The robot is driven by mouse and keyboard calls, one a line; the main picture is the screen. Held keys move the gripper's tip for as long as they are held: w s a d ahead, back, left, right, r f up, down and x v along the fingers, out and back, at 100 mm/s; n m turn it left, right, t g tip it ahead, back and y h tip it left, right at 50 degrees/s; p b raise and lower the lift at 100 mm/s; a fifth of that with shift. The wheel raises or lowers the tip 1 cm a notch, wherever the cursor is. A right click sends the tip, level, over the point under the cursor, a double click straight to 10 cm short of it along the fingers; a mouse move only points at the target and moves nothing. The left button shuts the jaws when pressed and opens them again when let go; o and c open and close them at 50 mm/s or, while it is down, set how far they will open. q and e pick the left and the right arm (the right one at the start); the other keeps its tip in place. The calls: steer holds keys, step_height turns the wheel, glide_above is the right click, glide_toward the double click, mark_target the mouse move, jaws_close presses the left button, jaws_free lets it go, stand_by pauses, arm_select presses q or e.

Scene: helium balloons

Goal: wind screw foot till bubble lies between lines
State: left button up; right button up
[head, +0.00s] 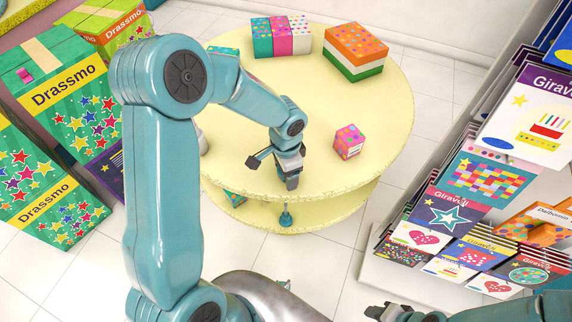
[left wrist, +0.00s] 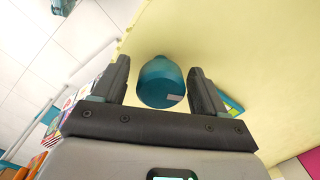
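A teal screw foot (head: 286,217) shows at the front edge of the round pale yellow table (head: 330,185), below my left gripper. In the left wrist view a rounded teal piece with a small pale label, which looks like the foot (left wrist: 161,84), lies between the spread fingers. My left gripper (head: 273,172) is open, its fingers apart; it also shows in the left wrist view (left wrist: 163,92). I cannot tell whether a finger touches the foot. I make out no bubble or lines. My right gripper (head: 395,313) is partly in view at the bottom, its fingers unclear.
A card rack (head: 475,215) stands close at right. Large green cartons (head: 55,100) stand at left. Tiled floor lies between.

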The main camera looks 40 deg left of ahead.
arm_select(q)
step_height(320, 180, up, 7)
steer(key=p, duration=0.5)
steer(key=shift+s+r, duration=0.1)
steer(key=shift+r, duration=0.1)
steer(key=shift+f, duration=0.15)
steer(key=shift+s, duration=0.1)
